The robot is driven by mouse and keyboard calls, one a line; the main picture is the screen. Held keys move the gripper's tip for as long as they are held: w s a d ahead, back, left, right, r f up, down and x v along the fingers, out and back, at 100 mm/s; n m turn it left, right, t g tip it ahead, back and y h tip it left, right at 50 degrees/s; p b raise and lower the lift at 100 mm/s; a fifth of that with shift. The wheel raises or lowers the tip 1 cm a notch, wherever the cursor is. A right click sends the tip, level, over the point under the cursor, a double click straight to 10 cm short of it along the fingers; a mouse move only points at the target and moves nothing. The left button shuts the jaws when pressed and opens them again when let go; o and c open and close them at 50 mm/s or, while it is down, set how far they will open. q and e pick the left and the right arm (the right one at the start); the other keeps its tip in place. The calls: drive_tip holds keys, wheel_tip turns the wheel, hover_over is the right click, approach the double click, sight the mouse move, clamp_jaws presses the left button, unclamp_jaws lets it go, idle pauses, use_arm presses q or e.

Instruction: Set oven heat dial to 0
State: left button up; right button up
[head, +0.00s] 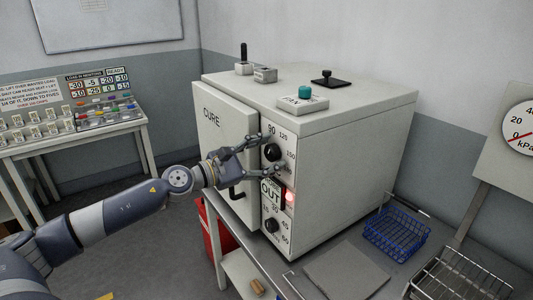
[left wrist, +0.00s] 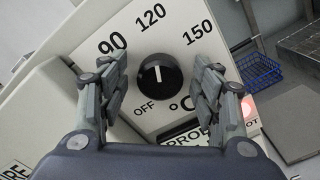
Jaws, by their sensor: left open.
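The oven (head: 350,139) is a large pale box with a door marked CURE. Its heat dial (head: 272,152) is a round black knob on the front panel, with 90, 120, 150 and OFF printed around it. In the left wrist view the dial (left wrist: 160,75) shows a white pointer line aimed up, roughly toward 120. My left gripper (head: 274,160) is open in front of the panel. In the left wrist view its fingers (left wrist: 160,95) stand either side of the dial, with visible gaps. Contact cannot be seen. My right gripper is not in view.
A second black dial (head: 271,226) sits lower on the panel, below a lit red lamp (head: 290,197). A door handle (head: 236,194) is close to my left wrist. A blue wire basket (head: 396,233) and a grey plate (head: 346,270) lie on the bench at right.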

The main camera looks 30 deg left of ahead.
use_arm(q)
drive_tip(key=c, duration=1.1)
drive_tip(key=shift+o, duration=0.2)
